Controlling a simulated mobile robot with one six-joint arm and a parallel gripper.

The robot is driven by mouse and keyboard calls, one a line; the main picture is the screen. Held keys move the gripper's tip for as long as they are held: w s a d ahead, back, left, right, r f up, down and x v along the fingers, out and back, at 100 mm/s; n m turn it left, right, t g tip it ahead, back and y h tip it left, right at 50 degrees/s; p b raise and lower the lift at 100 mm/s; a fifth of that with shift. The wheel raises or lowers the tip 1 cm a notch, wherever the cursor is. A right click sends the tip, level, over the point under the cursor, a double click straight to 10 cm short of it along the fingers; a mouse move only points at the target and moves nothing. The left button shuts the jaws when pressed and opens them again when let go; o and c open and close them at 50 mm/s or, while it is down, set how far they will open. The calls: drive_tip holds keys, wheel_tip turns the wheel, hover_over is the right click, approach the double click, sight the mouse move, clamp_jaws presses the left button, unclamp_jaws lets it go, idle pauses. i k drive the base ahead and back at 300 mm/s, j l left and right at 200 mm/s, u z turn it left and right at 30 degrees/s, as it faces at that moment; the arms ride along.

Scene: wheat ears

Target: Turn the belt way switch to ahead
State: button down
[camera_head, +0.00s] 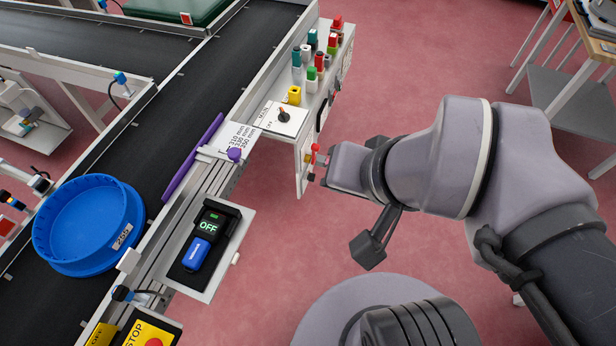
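No control in view has a readable belt way label, so I cannot tell for certain which one is the belt way switch. A rotary switch with a dark knob (284,115) sits on a white plate on the cabinet beside the belt; its small lettering is hard to read. A black and blue switch unit (203,240) with a lit green OFF display sits on a plate nearer the front. My gripper (322,167) is at the left end of my arm, close to the cabinet's side with small red and yellow knobs (314,151). Its fingers are too unclear to tell open from shut.
A blue round tub (92,226) stands on the black conveyor belt (178,118). A purple bar (193,156) lies along the belt's edge. Several coloured buttons (320,62) stand on the cabinet top. A yellow STOP box (152,334) is at bottom left. The pink floor is open around my arm.

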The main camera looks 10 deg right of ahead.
sight(311, 177)
drive_tip(key=i+l+u, duration=0.35)
drive_tip(key=i+l, duration=1.3)
